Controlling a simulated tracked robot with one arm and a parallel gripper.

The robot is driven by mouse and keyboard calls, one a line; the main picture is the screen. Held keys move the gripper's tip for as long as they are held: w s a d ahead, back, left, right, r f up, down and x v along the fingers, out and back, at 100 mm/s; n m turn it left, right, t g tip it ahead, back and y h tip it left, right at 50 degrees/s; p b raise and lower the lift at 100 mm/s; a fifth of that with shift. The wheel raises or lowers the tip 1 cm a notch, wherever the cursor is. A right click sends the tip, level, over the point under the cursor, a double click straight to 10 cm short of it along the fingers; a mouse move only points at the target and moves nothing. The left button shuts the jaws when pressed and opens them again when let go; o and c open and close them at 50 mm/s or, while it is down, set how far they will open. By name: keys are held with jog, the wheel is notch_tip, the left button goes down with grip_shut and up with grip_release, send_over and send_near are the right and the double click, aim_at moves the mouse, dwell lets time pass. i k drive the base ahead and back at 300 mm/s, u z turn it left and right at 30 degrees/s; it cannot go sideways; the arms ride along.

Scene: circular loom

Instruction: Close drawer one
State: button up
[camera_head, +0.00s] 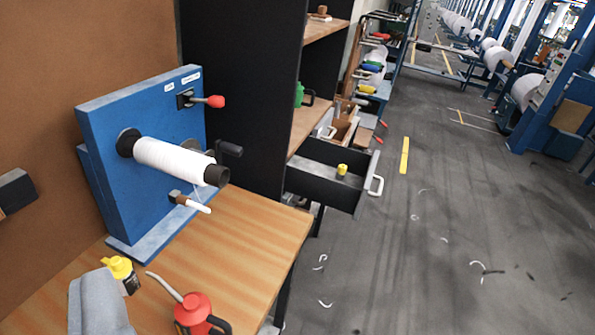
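A black drawer (320,185) is pulled out of the tall dark cabinet (240,85), right of the workbench. It stands open, with a white handle (377,186) on its front, at its right end. A small yellow object (342,170) lies inside it. I cannot read a number on the drawer. My gripper is not clearly in view, and nothing of it shows at the drawer.
A wooden workbench (245,235) holds a blue winding machine (150,115) with a white spool (172,160), a yellow bottle (121,270) and a red oil can (193,312). A grey shape (98,305) is unclear. Open floor (400,270) lies right, with small scraps.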

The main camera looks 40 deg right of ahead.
aim_at(311, 170)
jog(key=z, duration=1.75)
jog(key=i, duration=1.05)
jog(key=z, duration=0.05)
